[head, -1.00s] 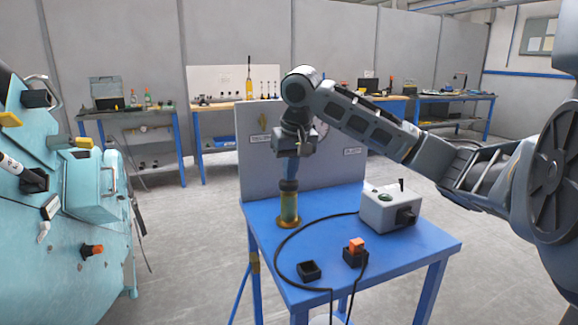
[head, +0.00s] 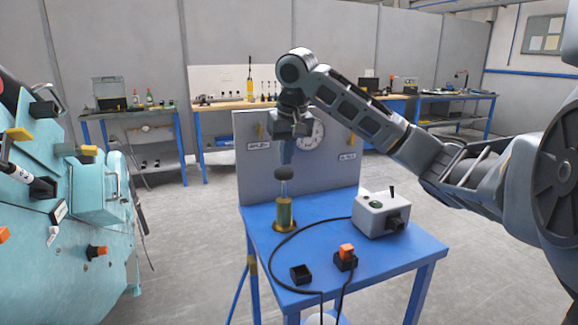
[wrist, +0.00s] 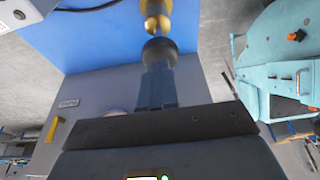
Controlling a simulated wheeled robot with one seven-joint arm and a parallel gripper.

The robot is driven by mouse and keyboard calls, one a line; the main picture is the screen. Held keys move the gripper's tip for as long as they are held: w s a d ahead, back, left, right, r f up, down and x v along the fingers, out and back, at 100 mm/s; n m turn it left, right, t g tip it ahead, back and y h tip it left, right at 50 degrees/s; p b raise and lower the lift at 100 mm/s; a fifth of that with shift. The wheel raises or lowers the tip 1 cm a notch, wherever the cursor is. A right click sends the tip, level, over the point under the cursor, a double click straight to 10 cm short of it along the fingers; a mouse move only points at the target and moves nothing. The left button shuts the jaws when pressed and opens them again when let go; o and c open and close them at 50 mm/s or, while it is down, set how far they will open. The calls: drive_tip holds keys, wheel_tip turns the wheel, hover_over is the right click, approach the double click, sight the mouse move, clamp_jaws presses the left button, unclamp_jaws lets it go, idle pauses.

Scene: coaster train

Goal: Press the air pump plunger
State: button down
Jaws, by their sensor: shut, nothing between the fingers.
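The air pump has an upright brass cylinder (head: 284,214) on the blue table, with a dark round plunger knob (head: 284,173) raised above it on a thin rod. My gripper (head: 286,160) points down directly over the knob with its fingers together and empty. The wrist view shows the shut fingers (wrist: 158,88) lined up with the knob (wrist: 160,52), and the brass cylinder (wrist: 154,18) beyond it. The fingertips are at or very near the knob's top; I cannot tell whether they touch.
The blue table (head: 385,262) also holds a grey control box (head: 380,215), an orange-topped button block (head: 346,257), a small black block (head: 301,274) and a black cable. A grey panel with a gauge (head: 312,133) stands behind. A teal machine (head: 60,230) is at left.

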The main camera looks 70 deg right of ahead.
drive_tip(key=v, duration=0.7)
drive_tip(key=shift+w, duration=0.1)
idle(0.9)
